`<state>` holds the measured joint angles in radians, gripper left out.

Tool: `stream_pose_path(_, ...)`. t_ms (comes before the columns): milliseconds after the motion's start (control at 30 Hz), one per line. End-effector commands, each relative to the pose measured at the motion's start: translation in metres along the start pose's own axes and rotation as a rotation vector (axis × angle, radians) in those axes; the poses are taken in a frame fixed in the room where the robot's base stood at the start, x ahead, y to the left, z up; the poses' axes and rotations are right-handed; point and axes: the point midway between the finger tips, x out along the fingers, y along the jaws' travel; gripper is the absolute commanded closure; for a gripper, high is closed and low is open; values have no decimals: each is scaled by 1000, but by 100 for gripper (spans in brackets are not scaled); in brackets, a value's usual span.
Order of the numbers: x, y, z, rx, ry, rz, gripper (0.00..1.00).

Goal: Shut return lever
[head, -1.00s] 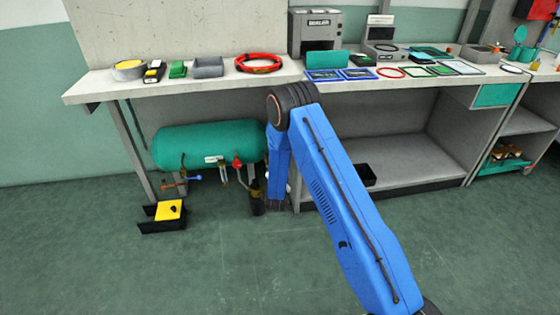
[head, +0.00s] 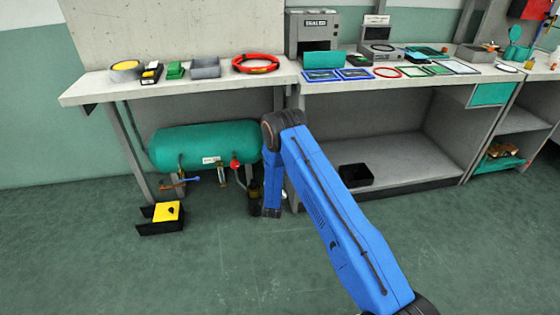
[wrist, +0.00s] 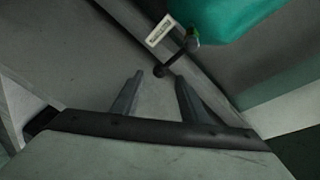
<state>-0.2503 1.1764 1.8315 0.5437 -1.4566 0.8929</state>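A teal tank (head: 205,146) lies under the bench with its fittings below it. I cannot tell which one is the return lever. In the wrist view, the tank (wrist: 225,15) is at upper right, with a pale tag (wrist: 160,31) whose writing is unreadable. A dark rod with a round end (wrist: 161,70) comes down from the tank's fitting. My gripper (wrist: 159,76) is open, and the rod's end appears between its fingertips; contact cannot be told. The head view hides my gripper behind my arm.
A black holder with a yellow block (head: 165,212) stands on the floor at left. The bench top (head: 115,93) overhangs the tank. A black bin (head: 356,175) sits on the low shelf to the right.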

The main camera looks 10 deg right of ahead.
Motion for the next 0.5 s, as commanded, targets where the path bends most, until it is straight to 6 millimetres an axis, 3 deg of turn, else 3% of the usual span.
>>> stream_pose_path(500, 86, 0, 0, 0, 1, -1, 60)
